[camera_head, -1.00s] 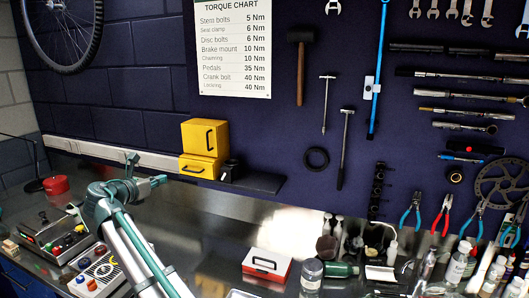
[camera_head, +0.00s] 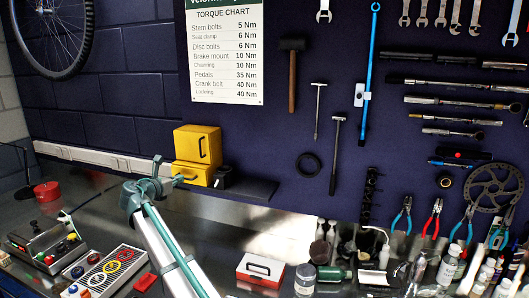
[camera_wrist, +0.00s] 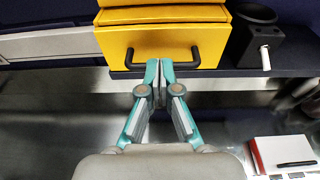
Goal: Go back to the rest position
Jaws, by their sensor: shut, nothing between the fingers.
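My gripper (camera_head: 180,178) is at the end of my grey and teal arm, just in front of and left of the yellow drawer cabinet (camera_head: 197,145) in the head view. In the wrist view, my gripper (camera_wrist: 159,70) has its teal fingers together with nothing between them. The fingertips overlap the lower yellow drawer front (camera_wrist: 172,46) near the middle of its black handle (camera_wrist: 195,55). I cannot tell whether they touch it.
A black holder (camera_wrist: 257,35) stands right of the cabinet. A red and white box (camera_head: 262,270), bottles (camera_head: 305,278) and a control box with coloured buttons (camera_head: 103,270) are on the metal bench. Tools hang on the dark wall. The bench middle is fairly clear.

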